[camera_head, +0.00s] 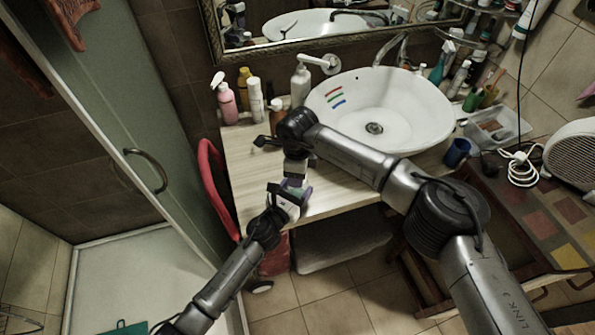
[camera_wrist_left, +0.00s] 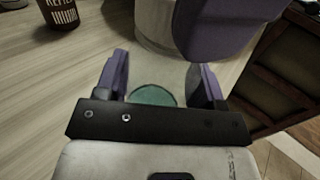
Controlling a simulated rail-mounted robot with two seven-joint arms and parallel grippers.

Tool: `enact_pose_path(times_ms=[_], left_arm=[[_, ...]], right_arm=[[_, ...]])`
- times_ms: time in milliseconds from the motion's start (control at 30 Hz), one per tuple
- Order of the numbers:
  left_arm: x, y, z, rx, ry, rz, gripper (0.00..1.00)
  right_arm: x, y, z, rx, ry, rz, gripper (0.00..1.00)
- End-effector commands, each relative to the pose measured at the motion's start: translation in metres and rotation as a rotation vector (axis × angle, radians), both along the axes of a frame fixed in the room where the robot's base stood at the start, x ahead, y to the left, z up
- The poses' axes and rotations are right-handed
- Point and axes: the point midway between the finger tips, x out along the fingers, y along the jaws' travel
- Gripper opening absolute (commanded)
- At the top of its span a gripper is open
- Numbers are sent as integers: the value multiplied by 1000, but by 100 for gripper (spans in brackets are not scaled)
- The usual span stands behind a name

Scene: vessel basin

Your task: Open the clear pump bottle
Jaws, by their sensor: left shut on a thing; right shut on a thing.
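My left gripper (camera_head: 287,196) and my right gripper (camera_head: 297,183) meet close together at the front left part of the wooden counter (camera_head: 335,197), largely hiding what is between them. In the left wrist view, the purple fingers of my left gripper (camera_wrist_left: 157,68) are shut on a see-through body, the clear pump bottle (camera_wrist_left: 160,76), with a teal disc at its near end. A big purple finger of my right gripper (camera_wrist_left: 215,28) crosses the far end, and a pale cylinder shows beside it. My right gripper is shut on the bottle's far part; its pump head is not clear to see.
A white basin (camera_head: 425,118) stands on the counter. A pink pump bottle (camera_head: 228,104), a white bottle (camera_head: 256,102) and a white pump bottle (camera_head: 300,86) stand at the back left. A blue cup (camera_head: 457,153) is right of the basin. A red-framed item (camera_head: 208,165) stands left of the counter.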

Motion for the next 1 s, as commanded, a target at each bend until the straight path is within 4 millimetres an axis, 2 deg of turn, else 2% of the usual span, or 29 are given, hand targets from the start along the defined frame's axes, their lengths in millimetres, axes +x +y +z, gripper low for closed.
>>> enact_pose_path(times_ms=[1000], left_arm=[[0, 0, -1, 1, 1, 0, 0]], right_arm=[[0, 0, 2, -2, -4, 2045, 22]])
